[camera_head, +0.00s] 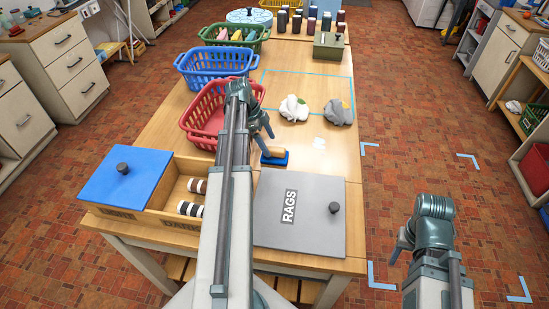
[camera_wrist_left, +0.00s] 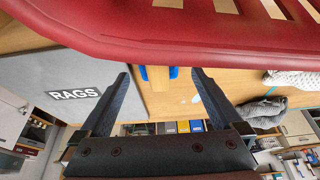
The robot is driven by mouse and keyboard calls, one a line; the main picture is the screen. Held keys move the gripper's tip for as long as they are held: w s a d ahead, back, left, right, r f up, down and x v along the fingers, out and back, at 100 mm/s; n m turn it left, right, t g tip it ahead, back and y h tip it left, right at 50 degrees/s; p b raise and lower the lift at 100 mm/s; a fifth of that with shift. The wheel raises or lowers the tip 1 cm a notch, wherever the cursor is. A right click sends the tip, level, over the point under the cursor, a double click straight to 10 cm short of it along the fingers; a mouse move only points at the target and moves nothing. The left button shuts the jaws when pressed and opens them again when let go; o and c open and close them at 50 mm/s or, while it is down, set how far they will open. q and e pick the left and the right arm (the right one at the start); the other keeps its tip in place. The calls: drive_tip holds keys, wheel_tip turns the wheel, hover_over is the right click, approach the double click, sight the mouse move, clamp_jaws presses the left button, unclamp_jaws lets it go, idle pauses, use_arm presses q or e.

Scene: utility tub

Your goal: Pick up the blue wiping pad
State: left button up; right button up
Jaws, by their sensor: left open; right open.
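The blue wiping pad (camera_head: 274,159) with a wooden block on it lies on the wooden table, just right of my left arm and behind the grey RAGS lid. My left gripper (camera_head: 264,131) is open above and near the pad, beside the red basket. In the left wrist view the pad's blue edge (camera_wrist_left: 147,73) shows between the two open fingers (camera_wrist_left: 160,75), apart from both; nothing is held. My right gripper (camera_head: 397,252) is open off the table's right side, partly hidden by its own wrist.
The red basket (camera_head: 190,125) is close left of my left gripper; its rim (camera_wrist_left: 150,50) crosses the wrist view. Crumpled rags (camera_head: 293,109) lie behind the pad. The RAGS lid (camera_head: 310,234) and blue lid (camera_head: 125,180) are in front. The taped table area (camera_head: 310,82) is mostly clear.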

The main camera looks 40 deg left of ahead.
sight(273, 148)
use_arm(q)
drive_tip(key=b+x, duration=0.4)
drive_tip(key=x, duration=0.1)
drive_tip(key=shift+d+f+b, duration=0.1)
drive_tip(key=shift+d+b, duration=0.15)
drive_tip(key=shift+b, duration=0.05)
drive_tip(key=shift+c, duration=0.2)
drive_tip(key=c, duration=1.1)
